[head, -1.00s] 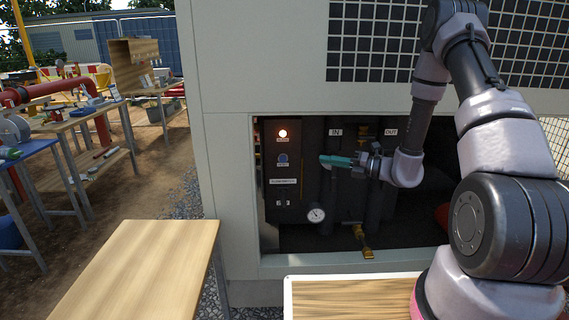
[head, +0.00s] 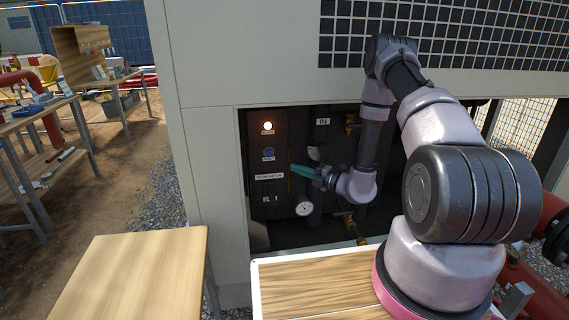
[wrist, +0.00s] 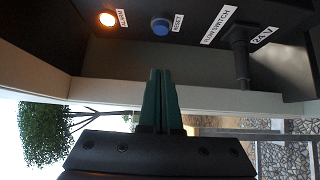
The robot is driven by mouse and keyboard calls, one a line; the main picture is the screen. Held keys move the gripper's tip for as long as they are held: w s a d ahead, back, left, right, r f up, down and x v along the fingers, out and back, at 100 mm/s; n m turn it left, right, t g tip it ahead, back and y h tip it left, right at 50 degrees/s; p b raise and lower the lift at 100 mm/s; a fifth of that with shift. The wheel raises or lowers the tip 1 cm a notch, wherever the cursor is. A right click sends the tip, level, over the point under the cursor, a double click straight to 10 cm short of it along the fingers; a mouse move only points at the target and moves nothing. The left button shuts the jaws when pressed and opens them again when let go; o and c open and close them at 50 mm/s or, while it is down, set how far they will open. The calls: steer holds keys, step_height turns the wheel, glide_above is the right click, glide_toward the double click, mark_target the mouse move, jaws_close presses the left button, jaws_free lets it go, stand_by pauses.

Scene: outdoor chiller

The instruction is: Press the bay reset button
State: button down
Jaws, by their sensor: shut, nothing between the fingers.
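The blue round reset button (head: 268,153) sits on the dark control panel (head: 265,190) inside the chiller bay, below a lit alarm lamp (head: 267,126). In the wrist view the button (wrist: 160,27) shows beside its RESET label, with the glowing alarm lamp (wrist: 107,19) to its left. My gripper (head: 292,169) is shut and empty, with its teal fingers pointing left toward the panel, a little right of and below the button. In the wrist view the fingertips (wrist: 160,72) are below the button, and a gap shows between them and it.
A pressure gauge (head: 304,208) and brass valve (head: 349,222) are below my gripper. The bay's frame (head: 247,225) surrounds the opening. A wooden table (head: 135,275) stands at the front left.

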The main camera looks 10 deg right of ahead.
mark_target(267, 154)
steer(key=shift+w+d+x, duration=0.35)
steer(key=shift+x, duration=1.65)
steer(key=shift+w+d+x, duration=0.3)
steer(key=shift+w+x, duration=0.05)
steer(key=shift+x, duration=1.6)
steer(key=shift+w+d+x, duration=0.35)
steer(key=shift+x, duration=1.65)
